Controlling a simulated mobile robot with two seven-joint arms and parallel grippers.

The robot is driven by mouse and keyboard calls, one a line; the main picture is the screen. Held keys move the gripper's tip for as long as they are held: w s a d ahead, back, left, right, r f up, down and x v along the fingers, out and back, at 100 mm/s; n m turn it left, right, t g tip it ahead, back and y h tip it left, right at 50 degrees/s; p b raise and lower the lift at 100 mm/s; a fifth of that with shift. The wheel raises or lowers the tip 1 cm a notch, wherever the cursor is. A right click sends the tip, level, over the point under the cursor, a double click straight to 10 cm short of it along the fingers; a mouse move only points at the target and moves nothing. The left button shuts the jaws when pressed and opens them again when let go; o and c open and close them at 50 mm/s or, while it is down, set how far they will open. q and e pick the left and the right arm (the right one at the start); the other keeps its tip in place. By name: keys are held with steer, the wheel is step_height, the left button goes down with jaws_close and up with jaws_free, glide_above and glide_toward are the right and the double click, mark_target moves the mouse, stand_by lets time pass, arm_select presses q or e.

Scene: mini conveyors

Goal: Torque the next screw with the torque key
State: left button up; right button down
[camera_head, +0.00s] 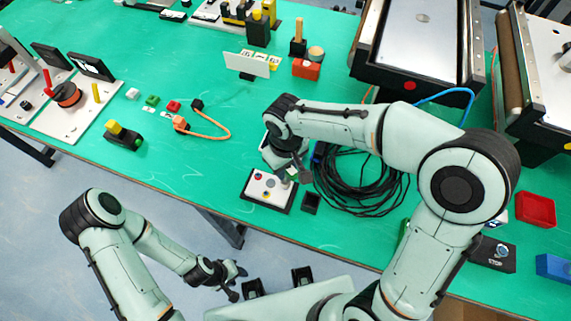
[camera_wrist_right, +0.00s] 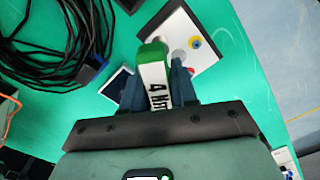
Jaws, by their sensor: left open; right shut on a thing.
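My right gripper (camera_wrist_right: 157,88) is shut on the torque key (camera_wrist_right: 153,66), a green tool with a white "4 Nm" label. It holds the key over the edge of a small white screw plate (camera_wrist_right: 178,27) on a black base. Coloured round screw heads show on this plate in the right wrist view. In the head view the plate (camera_head: 262,193) lies below my right gripper (camera_head: 296,176), which partly covers it. The key's tip is hidden, so I cannot tell whether it touches a screw. My left gripper (camera_head: 236,278) is open and empty, low in front of the table.
A coil of black cable (camera_head: 365,190) lies right of the plate, with a small black holder (camera_head: 311,202) between them. Two conveyors (camera_head: 415,50) stand at the back right. A red tray (camera_head: 536,209) lies far right. The green table left of the plate is mostly clear.

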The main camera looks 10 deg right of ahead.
arm_select(q)
steer(key=shift+s+f, duration=0.15)
steer(key=shift+f, duration=0.15)
arm_select(e)
steer(key=shift+f, duration=0.35)
steer(key=m+b, duration=0.1)
steer(key=m, duration=0.1)
steer(key=shift+f+m, duration=0.1)
steer(key=shift+m, duration=0.2)
steer(key=m+b, duration=0.1)
steer(key=m, duration=0.3)
steer(key=shift+s+m+b, duration=0.1)
steer(key=shift+m+b, duration=0.2)
steer(key=shift+b, duration=0.05)
steer(key=m, duration=0.3)
steer(key=shift+b, duration=0.35)
steer(key=m+b, duration=0.1)
steer(key=m, duration=0.5)
arm_select(q)
steer(key=f, duration=0.1)
steer(key=s+f, duration=0.1)
steer(key=f, duration=0.1)
steer(key=s+f, duration=0.1)
steer(key=f, duration=0.1)
steer(key=shift+s+f+b, duration=0.1)
steer(key=shift+s+b, duration=0.1)
steer(key=shift+b, duration=0.15)
arm_select(e)
steer(key=m, duration=0.6)
steer(key=shift+m, duration=0.4)
